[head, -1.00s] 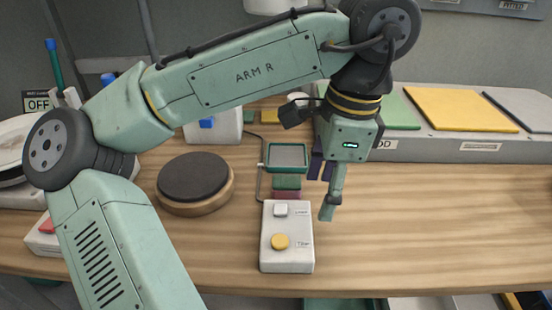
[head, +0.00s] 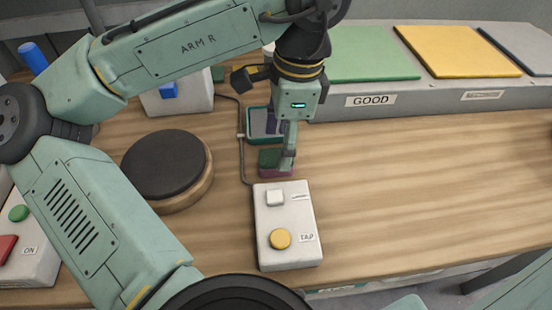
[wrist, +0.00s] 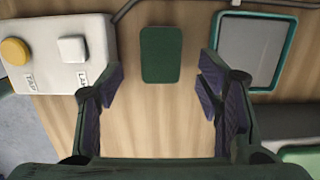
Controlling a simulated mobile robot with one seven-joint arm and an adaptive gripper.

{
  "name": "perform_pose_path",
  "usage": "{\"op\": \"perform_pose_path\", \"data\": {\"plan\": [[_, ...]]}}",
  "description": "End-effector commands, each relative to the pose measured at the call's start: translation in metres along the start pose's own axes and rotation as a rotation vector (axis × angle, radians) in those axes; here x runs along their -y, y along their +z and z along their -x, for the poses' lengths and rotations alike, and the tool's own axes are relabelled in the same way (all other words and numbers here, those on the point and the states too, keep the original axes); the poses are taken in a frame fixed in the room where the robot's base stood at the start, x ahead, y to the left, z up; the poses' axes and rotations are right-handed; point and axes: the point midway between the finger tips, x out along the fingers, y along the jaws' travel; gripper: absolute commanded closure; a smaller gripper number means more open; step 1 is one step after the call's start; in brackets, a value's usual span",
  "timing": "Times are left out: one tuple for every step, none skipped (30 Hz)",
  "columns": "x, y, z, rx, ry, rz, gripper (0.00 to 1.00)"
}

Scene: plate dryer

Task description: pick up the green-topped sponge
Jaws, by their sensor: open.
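The green-topped sponge (head: 273,160) lies on the wooden bench, with a dark green top and a purplish-pink lower side. In the head view one finger of my gripper (head: 286,150) hides part of its right side. In the wrist view the sponge (wrist: 161,55) shows whole from above, as a dark green rectangle. My gripper (wrist: 158,100) is open and empty. Its two fingers stand apart to the left and right, and the sponge appears between their lines, just beyond the fingertips. I cannot tell the exact height of the fingers above the bench.
A white button box (head: 285,243) with a yellow and a white button stands just in front of the sponge. A teal-rimmed tray (head: 252,138) lies behind it. A round dark-topped disc (head: 165,165) is to the left. The bench to the right is clear, before the "GOOD" ledge (head: 410,97).

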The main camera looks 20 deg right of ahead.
Motion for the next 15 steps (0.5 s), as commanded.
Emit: {"op": "perform_pose_path", "data": {"plan": [[-0.001,0.002,-0.005,0.003,0.003,0.001,0.40],[-0.001,0.004,-0.010,0.002,0.004,0.002,0.40],[-0.001,0.004,-0.016,0.003,0.002,0.002,0.40],[-0.001,0.005,-0.021,0.003,0.003,0.001,0.40],[-0.001,0.006,-0.026,0.002,0.003,0.001,0.40],[0.000,0.005,-0.032,0.003,0.002,0.001,0.40],[0.000,0.005,-0.036,0.002,0.002,0.000,0.40],[0.000,0.004,-0.039,0.001,0.002,0.000,0.40],[0.000,0.004,-0.042,0.001,0.002,0.001,0.40],[0.000,0.004,-0.044,0.001,0.001,0.001,0.40],[0.000,0.004,-0.045,0.001,0.000,0.001,0.40],[0.000,0.004,-0.046,0.001,0.000,0.001,0.40],[0.000,0.004,-0.046,0.001,0.000,0.001,0.40],[0.000,0.004,-0.046,0.000,0.000,0.001,0.40],[0.000,0.004,-0.046,0.000,0.000,0.001,0.40]]}}
